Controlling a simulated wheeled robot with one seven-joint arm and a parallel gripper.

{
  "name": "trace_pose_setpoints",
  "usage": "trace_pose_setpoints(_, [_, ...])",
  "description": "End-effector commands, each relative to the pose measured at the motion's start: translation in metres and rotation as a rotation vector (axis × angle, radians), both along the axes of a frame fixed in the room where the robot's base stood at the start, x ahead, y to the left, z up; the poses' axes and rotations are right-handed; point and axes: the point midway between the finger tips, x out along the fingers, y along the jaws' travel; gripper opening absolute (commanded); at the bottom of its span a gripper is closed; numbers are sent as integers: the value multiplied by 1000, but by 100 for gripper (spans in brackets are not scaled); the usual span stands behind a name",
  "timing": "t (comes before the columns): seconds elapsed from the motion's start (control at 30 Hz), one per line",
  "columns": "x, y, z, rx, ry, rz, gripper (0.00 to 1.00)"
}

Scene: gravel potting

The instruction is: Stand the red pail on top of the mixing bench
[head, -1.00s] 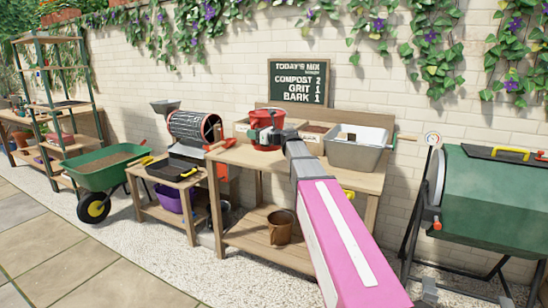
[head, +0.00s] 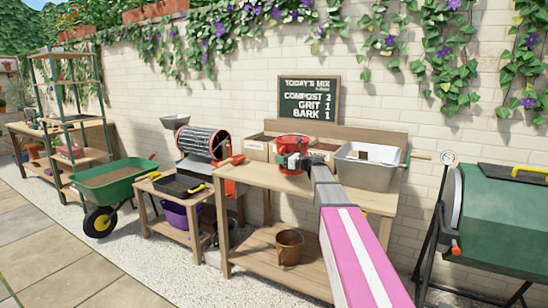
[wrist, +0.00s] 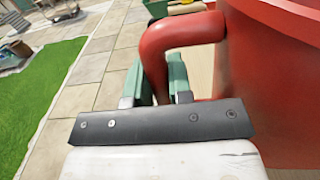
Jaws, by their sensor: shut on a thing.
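The red pail (head: 292,166) is over the top of the wooden mixing bench (head: 240,174), between the boxes at the back and the grey tub. It looks upright. Its base appears at or very near the bench top; I cannot tell if it touches.
A grey tub (head: 366,170) stands on the bench to the right of the pail. Open boxes (head: 257,149) line the back. A brown pot (head: 289,246) is on the lower shelf. A side table (head: 177,187) and green wheelbarrow (head: 110,180) stand left, a green tumbler (head: 500,215) right.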

Motion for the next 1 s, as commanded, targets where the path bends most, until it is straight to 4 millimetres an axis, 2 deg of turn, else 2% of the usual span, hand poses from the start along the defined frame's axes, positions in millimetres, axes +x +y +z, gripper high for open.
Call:
trace_pose_setpoints(0.27, [5, -7, -7, 0, -6, 1, 0])
trace_pose_setpoints(0.6, [5, -7, -42, 1, -4, 1, 0])
trace_pose_setpoints(1.0, [4, -7, -46, 0, -5, 1, 0])
